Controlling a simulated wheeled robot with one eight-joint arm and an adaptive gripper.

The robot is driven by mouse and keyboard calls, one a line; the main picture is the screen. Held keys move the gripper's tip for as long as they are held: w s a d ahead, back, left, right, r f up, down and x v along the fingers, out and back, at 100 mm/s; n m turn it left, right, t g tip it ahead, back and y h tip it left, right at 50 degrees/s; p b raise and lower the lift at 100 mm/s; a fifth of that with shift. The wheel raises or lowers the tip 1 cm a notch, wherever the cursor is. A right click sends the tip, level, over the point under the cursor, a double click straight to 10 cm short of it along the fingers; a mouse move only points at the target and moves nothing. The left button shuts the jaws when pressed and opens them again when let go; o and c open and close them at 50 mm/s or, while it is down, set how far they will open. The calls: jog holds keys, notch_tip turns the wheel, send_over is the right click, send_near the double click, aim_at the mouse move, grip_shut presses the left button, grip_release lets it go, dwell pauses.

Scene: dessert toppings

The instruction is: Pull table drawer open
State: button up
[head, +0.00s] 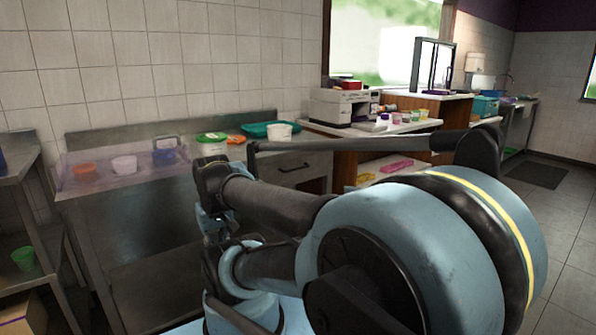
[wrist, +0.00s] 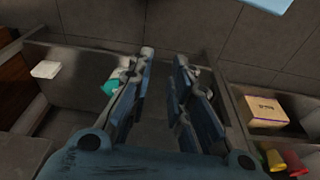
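The metal table (head: 130,210) stands against the tiled wall in the head view. Its drawer (head: 312,172) has a grey front with a dark handle (head: 294,168), below the tabletop at the table's right part. The drawer looks shut; my arm covers part of it. My gripper (wrist: 163,65) shows in the wrist view with its two fingers apart and nothing between them. It points over dark floor and low shelves, and I cannot make out the drawer handle there. In the head view my own arm fills the foreground, and I cannot pick out the fingertips.
On the tabletop are a clear tray with an orange bowl (head: 85,171), a white bowl (head: 124,165) and a blue container (head: 164,157). A green-lidded tub (head: 212,144) stands nearby. The wrist view shows a cardboard box (wrist: 266,111) at right and a white box (wrist: 46,69) at left.

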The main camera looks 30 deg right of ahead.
jog(key=w+d+r+m+t+y, duration=0.1)
jog(key=w+d+r+m+y, duration=0.15)
jog(key=w, duration=0.35)
jog(key=w+d+r+m+t+y, duration=0.1)
jog(key=w+r+m, duration=0.2)
jog(key=w, duration=0.3)
jog(key=w+d+r+m+t+y, duration=0.1)
jog(key=w+d+m+t, duration=0.1)
jog(key=w+d, duration=0.4)
jog(key=w+d+r+m+t, duration=0.1)
jog(key=w+d+m+t, duration=0.15)
jog(key=d, duration=0.55)
jog(key=s+d+m+t+h, duration=0.2)
jog(key=s+d+m+t, duration=0.15)
jog(key=d, duration=1.25)
jog(key=s+d+m+t+h, duration=0.1)
jog(key=s+d+m+t, duration=0.2)
jog(key=d, duration=1.2)
jog(key=shift+m+h, duration=0.25)
jog(key=shift+m, duration=0.1)
jog(key=x, duration=1.8)
jog(key=shift+r, duration=0.35)
grip_shut()
